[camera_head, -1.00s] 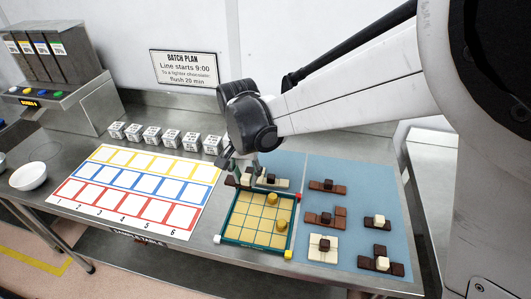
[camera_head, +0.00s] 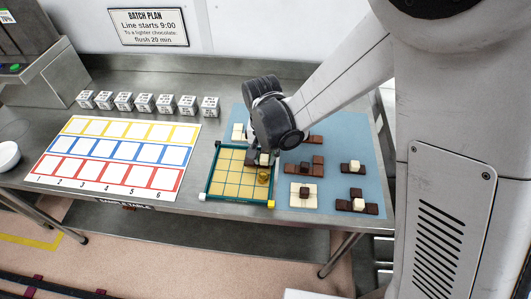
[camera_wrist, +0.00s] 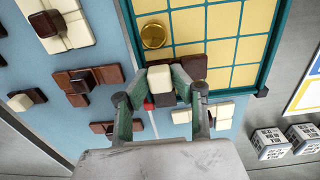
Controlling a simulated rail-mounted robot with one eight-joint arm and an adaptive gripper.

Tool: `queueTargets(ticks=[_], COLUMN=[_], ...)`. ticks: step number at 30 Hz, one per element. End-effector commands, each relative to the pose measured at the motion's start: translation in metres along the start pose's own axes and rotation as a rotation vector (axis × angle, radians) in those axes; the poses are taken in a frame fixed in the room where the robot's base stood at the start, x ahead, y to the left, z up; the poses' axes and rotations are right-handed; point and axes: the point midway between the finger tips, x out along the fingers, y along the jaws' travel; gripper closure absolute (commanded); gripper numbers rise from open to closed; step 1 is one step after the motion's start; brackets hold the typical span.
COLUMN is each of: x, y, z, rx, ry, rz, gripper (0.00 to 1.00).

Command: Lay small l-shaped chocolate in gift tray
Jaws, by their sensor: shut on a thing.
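My gripper (camera_head: 262,160) is over the back right corner of the gift tray (camera_head: 237,201). In the wrist view the gripper (camera_wrist: 161,85) is shut on a small dark brown l-shaped chocolate (camera_wrist: 194,66), gripped at its cream cube knob (camera_wrist: 161,92). The fingers hide part of the chocolate. The gift tray has a green rim and yellow squares, and also shows in the wrist view (camera_wrist: 222,52). The chocolate overlaps the tray's rim and edge squares there; I cannot tell whether it touches them. A gold round knob (camera_wrist: 153,36) stands on the tray close to the chocolate.
Several other chocolates with cube knobs lie on the blue mat (camera_head: 370,180), including a cream one (camera_head: 303,195) and a dark one (camera_head: 357,206). White printed cubes (camera_head: 145,102) stand in a row behind a coloured grid sheet (camera_head: 115,155). Most tray squares are clear.

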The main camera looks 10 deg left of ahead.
Motion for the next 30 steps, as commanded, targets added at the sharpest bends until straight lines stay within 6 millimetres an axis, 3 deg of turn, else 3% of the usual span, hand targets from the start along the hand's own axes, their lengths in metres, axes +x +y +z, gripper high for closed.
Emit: queueTargets(ticks=[6,19,20,23,30], x=[0.017,0.022,0.022,0.021,0.021], y=[0.0,-0.001,-0.001,-0.001,-0.001], z=[0.0,0.0,0.0,0.0,0.0], rx=[0.0,0.0,0.0,0.0,0.0], ry=[0.0,0.0,0.0,0.0,0.0], rz=[0.0,0.0,0.0,0.0,0.0], gripper=[1.0,1.0,0.75,0.62,0.59])
